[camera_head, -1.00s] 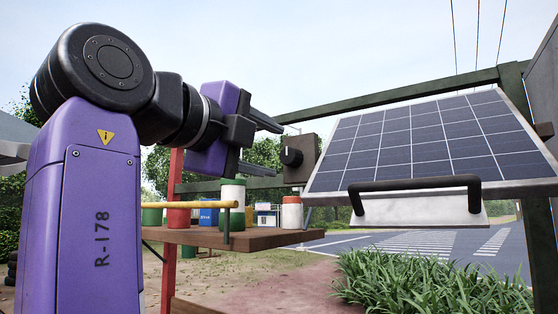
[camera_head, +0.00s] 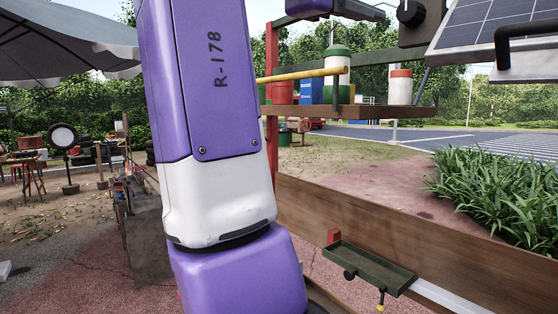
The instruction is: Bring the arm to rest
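My gripper (camera_head: 358,9) shows only in part at the top edge of the head view. Its purple hand and lower dark finger are in the picture; the upper finger is cut off. The lower finger sits out at the hand's bottom edge, as when the fingers were seen wide apart, and nothing shows held in it. It points right, towards the dark knob (camera_head: 410,12) on a brown box, with a gap visible between them. My purple and white arm stands upright left of centre, its upper joints out of view.
A wooden shelf (camera_head: 395,112) holds a green-and-white canister (camera_head: 338,65), a red-and-white one (camera_head: 400,88) and a yellow bar (camera_head: 300,75). The handled solar panel (camera_head: 490,22) is upper right. A small green tray (camera_head: 370,268) hangs below on the wooden board (camera_head: 480,262).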

